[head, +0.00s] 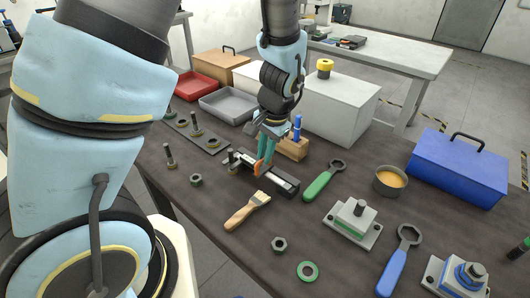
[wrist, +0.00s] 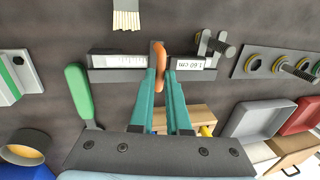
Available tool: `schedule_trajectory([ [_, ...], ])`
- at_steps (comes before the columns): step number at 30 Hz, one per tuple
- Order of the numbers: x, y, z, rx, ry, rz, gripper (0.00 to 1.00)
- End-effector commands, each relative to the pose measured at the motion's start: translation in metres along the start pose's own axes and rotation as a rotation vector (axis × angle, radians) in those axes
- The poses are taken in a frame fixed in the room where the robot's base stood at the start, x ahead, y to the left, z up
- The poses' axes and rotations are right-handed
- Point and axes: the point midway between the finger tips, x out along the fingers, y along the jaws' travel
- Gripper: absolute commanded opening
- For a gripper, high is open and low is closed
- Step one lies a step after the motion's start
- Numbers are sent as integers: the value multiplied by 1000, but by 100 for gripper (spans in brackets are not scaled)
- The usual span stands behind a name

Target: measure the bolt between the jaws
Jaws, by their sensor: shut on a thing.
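A dark measuring gauge (wrist: 110,74) lies on the bench, with a white display (wrist: 190,64) that reads 1.60 cm. It also shows in the head view (head: 285,181). A dark bolt (wrist: 222,46) lies at the gauge's jaw end; I cannot tell whether both jaws touch it. An orange tab (wrist: 159,62) stands up from the middle of the gauge and shows in the head view (head: 266,161). My gripper (wrist: 162,74) has its teal fingers shut on the orange tab. In the head view my gripper (head: 264,150) reaches down over the gauge.
A brush (head: 246,211) and a green wrench (head: 322,181) lie near the gauge. A wooden block (head: 292,148) with a blue tool stands just behind my gripper. A plate with posts (head: 198,135) is to the left, with trays behind it.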

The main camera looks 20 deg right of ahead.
Motion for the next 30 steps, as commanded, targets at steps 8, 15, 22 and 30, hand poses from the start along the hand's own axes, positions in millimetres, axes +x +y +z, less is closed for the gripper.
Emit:
schedule_trajectory([
  [8,0,0,0,0,1,0,0],
  [15,-4,16,-1,4,1,0,0],
  [22,-5,24,0,0,1,-1,0],
  [30,-5,23,0,0,1,-1,34],
])
